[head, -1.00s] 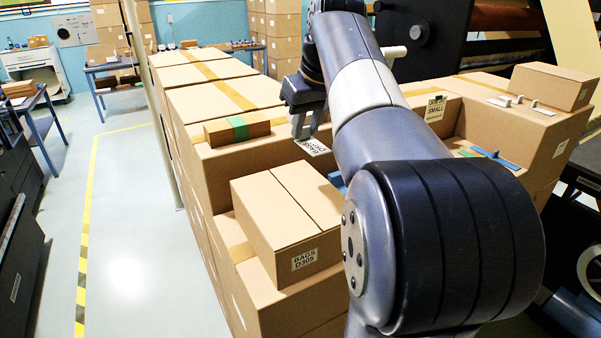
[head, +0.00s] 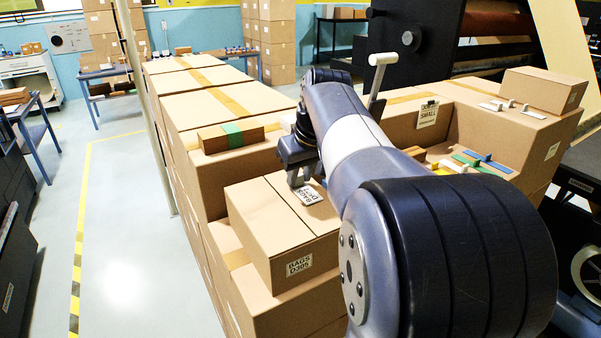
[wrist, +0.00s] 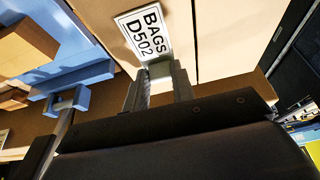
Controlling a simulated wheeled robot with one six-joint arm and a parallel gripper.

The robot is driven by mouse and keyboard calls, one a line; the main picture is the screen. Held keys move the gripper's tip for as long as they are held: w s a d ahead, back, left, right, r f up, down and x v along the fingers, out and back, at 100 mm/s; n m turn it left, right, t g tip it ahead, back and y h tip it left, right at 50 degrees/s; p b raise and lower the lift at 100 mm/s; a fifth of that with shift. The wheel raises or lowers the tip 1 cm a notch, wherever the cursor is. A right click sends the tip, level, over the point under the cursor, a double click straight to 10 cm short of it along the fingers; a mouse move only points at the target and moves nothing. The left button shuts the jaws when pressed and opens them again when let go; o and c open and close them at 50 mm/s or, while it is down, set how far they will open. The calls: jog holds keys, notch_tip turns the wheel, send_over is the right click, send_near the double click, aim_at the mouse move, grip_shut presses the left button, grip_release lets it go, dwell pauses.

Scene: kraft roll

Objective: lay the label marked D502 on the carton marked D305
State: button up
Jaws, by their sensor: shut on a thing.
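The carton marked BAGS D305 (head: 265,225) is a brown box with a centre seam, standing on a larger carton stack. Its printed tag (head: 299,264) is on the near face. My gripper (head: 299,182) is over the rear right part of its top. It is shut on the near edge of a white label marked BAGS D502 (wrist: 145,33), which also shows in the head view (head: 309,195). The label is over the carton top, close to it; I cannot tell whether it touches. My fingers (wrist: 160,82) hide the label's gripped edge.
A carton marked SMALL (head: 428,114) and a carton with small loose pieces (head: 515,112) stand to the right. A blue object (wrist: 75,70) shows in the wrist view. The floor at left is clear.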

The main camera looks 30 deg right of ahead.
aim_at(312, 199)
jog(key=shift+f, duration=0.2)
jog(key=o, duration=1)
jog(key=shift+c, duration=0.2)
jog(key=shift+r, duration=0.1)
jog(key=shift+r, duration=0.25)
jog(key=v, duration=1.1)
jog(key=shift+s+r, duration=0.15)
jog(key=shift+r, duration=0.2)
jog(key=shift+f, duration=0.1)
